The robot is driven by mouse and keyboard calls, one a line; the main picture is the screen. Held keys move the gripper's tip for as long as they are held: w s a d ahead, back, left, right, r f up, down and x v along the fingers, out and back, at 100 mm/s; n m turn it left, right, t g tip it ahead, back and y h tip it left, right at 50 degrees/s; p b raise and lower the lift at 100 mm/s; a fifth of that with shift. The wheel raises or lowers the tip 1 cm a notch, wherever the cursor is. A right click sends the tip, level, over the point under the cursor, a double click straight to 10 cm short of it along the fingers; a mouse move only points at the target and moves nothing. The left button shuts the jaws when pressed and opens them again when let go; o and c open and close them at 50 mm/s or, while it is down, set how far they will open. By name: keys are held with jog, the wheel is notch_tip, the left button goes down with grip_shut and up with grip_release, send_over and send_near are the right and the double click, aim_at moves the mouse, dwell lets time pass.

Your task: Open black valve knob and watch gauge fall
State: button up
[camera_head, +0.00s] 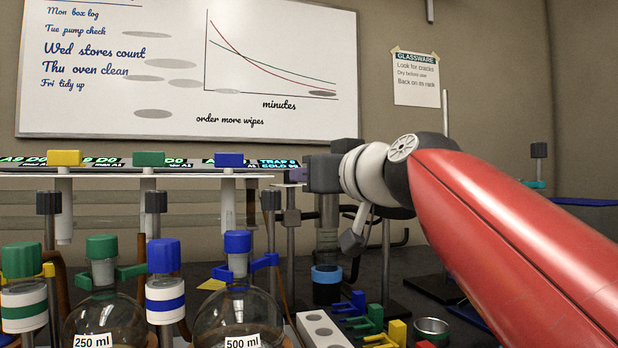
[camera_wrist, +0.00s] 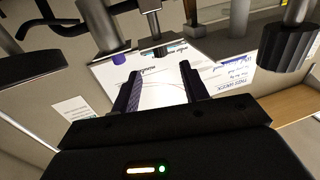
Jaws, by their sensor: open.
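My gripper (camera_head: 297,174) is at the centre of the head view, at the end of my red arm, in front of the wall below the whiteboard. In the wrist view my gripper (camera_wrist: 161,80) shows its two dark fingers apart, with nothing between them. That view looks tilted or upside down. A ribbed black knob (camera_wrist: 288,46) is at its upper right, apart from the fingers. In the head view several dark knobs show on upright stems, one of them (camera_head: 271,200) left of my gripper. I cannot tell which is the valve knob. No gauge can be made out.
Flasks labelled 250 ml (camera_head: 103,318) and 500 ml (camera_head: 238,318) stand at the front left. A shelf (camera_head: 110,183) with yellow, green and blue stoppers runs behind them. Rods and bent black bars crowd the space near my gripper. A white block with holes (camera_head: 322,332) lies below.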

jog(key=w+n+g+y, duration=0.1)
jog(key=w+y, duration=0.1)
jog(key=w+a+n+g+y+b, duration=0.1)
jog(key=w+n+y, duration=0.1)
jog(key=w, duration=0.1)
jog(key=w+a+n+g+y, duration=0.1)
jog(key=w+y, duration=0.1)
jog(key=shift+w+a+n+g+b, duration=0.1)
jog(key=shift+w+n+g+b, duration=0.2)
jog(key=shift+w+g+b, duration=0.1)
dwell(0.6)
jog(key=shift+c, duration=0.4)
